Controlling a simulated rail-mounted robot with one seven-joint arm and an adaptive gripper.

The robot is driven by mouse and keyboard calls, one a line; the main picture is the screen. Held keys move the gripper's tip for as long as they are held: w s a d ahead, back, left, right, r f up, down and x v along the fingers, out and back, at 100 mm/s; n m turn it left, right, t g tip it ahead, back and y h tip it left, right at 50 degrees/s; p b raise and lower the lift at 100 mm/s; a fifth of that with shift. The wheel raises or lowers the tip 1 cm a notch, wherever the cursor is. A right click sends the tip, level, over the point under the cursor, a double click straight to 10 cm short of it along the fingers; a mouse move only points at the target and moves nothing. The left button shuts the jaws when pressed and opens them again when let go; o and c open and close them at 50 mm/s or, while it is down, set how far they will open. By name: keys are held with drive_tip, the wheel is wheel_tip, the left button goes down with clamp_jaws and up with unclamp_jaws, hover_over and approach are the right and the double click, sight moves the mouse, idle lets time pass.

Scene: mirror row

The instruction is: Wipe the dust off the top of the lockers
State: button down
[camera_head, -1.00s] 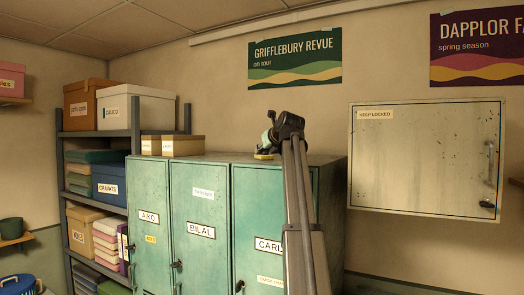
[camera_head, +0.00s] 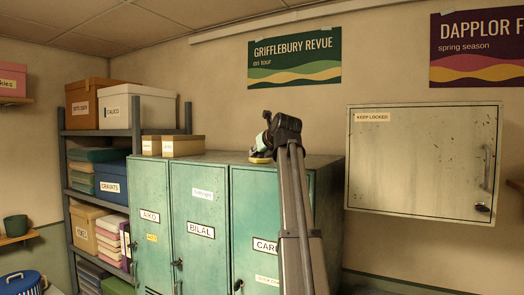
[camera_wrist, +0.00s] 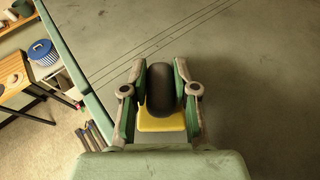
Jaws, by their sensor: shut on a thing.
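The green lockers (camera_head: 205,245) stand in the middle of the head view, with name labels on their doors. Their grey-green top (camera_head: 222,157) also fills most of the wrist view (camera_wrist: 255,70), with dark smudges and thin lines on it. My gripper (camera_wrist: 160,85) is shut on a wiping tool with a rounded black grip (camera_wrist: 164,86) and a yellow pad (camera_wrist: 160,120). In the head view the pad (camera_head: 261,159) is low at the locker top, near the front edge of the right-hand locker. I cannot tell whether it touches.
Two small tan boxes (camera_head: 183,146) sit at the left end of the locker top. A shelf rack (camera_head: 66,180) with boxes stands left. A wall cabinet (camera_head: 420,160) hangs right.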

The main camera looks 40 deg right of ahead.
drive_tip(key=shift+s+a+f, duration=0.1)
drive_tip(key=shift+s+a, duration=0.3)
drive_tip(key=shift+a, duration=0.45)
drive_tip(key=shift+a+r, duration=0.2)
drive_tip(key=shift+w+r, duration=0.1)
drive_tip(key=shift+r, duration=0.75)
wheel_tip(320, 180, up, 6)
drive_tip(key=shift+d, duration=0.1)
